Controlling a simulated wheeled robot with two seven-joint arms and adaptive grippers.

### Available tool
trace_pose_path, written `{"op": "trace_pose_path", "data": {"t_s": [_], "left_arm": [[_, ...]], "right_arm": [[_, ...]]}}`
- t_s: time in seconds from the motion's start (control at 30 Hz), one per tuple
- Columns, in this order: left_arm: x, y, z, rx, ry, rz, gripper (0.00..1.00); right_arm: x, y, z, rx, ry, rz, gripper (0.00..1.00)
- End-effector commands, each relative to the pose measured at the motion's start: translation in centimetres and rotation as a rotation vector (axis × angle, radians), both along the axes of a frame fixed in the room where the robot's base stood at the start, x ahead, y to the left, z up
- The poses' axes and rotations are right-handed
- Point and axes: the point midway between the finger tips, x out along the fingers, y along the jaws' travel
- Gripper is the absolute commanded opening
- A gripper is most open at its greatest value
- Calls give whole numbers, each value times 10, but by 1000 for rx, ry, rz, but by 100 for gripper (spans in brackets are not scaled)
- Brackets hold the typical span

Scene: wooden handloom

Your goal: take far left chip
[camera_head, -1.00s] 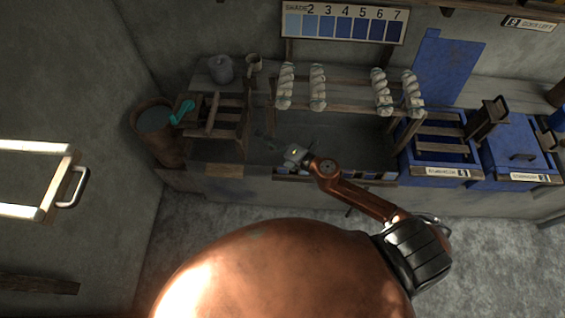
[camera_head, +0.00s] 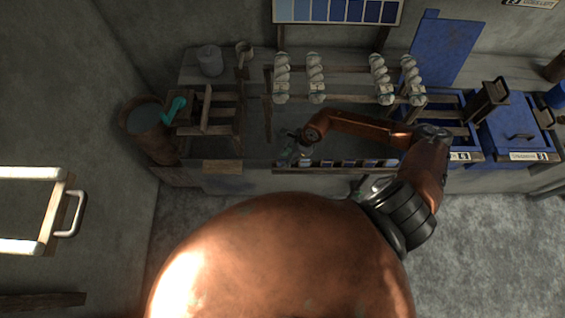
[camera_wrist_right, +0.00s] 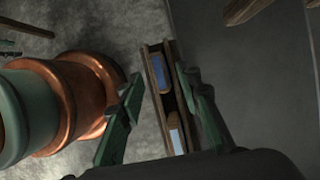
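A narrow wooden rack (camera_head: 335,168) runs along the front edge of the counter and holds several blue chips in a row. Its left end, where the far left chip sits, is mostly covered by my right gripper (camera_head: 289,156). In the right wrist view, the rack (camera_wrist_right: 147,82) shows between the two green fingers of my right gripper (camera_wrist_right: 165,95). The fingers are apart. A pale blue chip (camera_wrist_right: 175,134) and a darker blue chip (camera_wrist_right: 160,72) sit in the rack, with nothing visibly gripped. My left gripper is not in view.
White yarn skeins (camera_head: 316,78) hang on a wooden frame behind the rack. A shade chart (camera_head: 340,10) is on the wall above. A wooden bucket (camera_head: 150,125) stands at the left, and blue bins (camera_head: 515,135) stand at the right.

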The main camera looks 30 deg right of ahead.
Motion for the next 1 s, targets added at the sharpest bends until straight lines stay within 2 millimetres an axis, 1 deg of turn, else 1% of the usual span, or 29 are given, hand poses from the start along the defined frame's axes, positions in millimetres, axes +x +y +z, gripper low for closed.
{"op": "trace_pose_path", "data": {"t_s": [0.03,0.1,0.2,0.37,0.5,0.9,0.97,1.0], "left_arm": [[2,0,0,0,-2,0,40],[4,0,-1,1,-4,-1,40],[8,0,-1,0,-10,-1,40],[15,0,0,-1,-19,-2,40],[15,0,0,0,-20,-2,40],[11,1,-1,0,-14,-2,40],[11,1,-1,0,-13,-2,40],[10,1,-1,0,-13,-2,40]], "right_arm": [[2,4,-8,3,1,-1,32],[5,7,-17,4,0,0,32],[8,11,-26,3,-1,0,32],[9,12,-30,2,-2,3,32],[9,13,-30,2,-2,3,31],[9,13,-30,4,-1,4,4],[9,13,-30,4,-1,4,0],[9,13,-30,4,-1,4,0]]}}
